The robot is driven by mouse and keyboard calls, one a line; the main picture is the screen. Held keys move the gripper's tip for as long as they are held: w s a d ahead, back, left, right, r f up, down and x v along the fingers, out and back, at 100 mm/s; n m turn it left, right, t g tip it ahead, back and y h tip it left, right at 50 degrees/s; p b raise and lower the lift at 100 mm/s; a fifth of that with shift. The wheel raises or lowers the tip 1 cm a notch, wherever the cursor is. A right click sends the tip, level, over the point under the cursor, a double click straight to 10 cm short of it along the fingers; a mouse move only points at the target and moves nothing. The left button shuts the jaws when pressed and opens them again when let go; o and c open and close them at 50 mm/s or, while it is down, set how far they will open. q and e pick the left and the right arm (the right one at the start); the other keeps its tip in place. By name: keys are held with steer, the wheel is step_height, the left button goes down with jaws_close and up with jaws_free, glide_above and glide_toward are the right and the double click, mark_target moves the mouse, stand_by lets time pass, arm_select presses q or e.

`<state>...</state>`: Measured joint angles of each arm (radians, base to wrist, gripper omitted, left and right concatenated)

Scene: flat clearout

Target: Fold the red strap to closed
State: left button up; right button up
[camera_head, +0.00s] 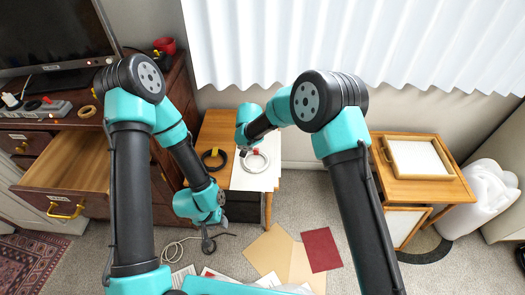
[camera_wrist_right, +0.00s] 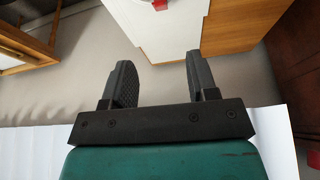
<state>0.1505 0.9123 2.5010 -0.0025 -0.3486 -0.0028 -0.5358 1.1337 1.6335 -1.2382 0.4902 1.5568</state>
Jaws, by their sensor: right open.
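A small red piece (camera_head: 255,151), which may be the red strap, sits at the upper edge of a white ring (camera_head: 254,162) on the white right part of a small wooden table (camera_head: 218,125). A red piece (camera_wrist_right: 160,5) also shows at the top edge of the right wrist view, on a white surface; its shape is cut off. My right gripper (camera_wrist_right: 160,75) is open and empty, apart from the red piece. In the head view its arm reaches over the table. My left gripper (camera_head: 208,243) hangs low, in front of the table; its jaws are too small to read.
A black ring (camera_head: 214,159) lies on the table's wooden part. An open drawer (camera_head: 75,178) juts out at left. A wooden stand with a framed tray (camera_head: 422,178) is at right. Papers and a dark red folder (camera_head: 321,249) lie on the floor; a white curtain (camera_head: 350,40) hangs behind.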

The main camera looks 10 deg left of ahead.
steer(key=x, duration=1.7)
steer(key=shift+d+f, duration=0.1)
steer(key=shift+f, duration=0.15)
steer(key=shift+c, duration=0.5)
steer(key=c, duration=0.8)
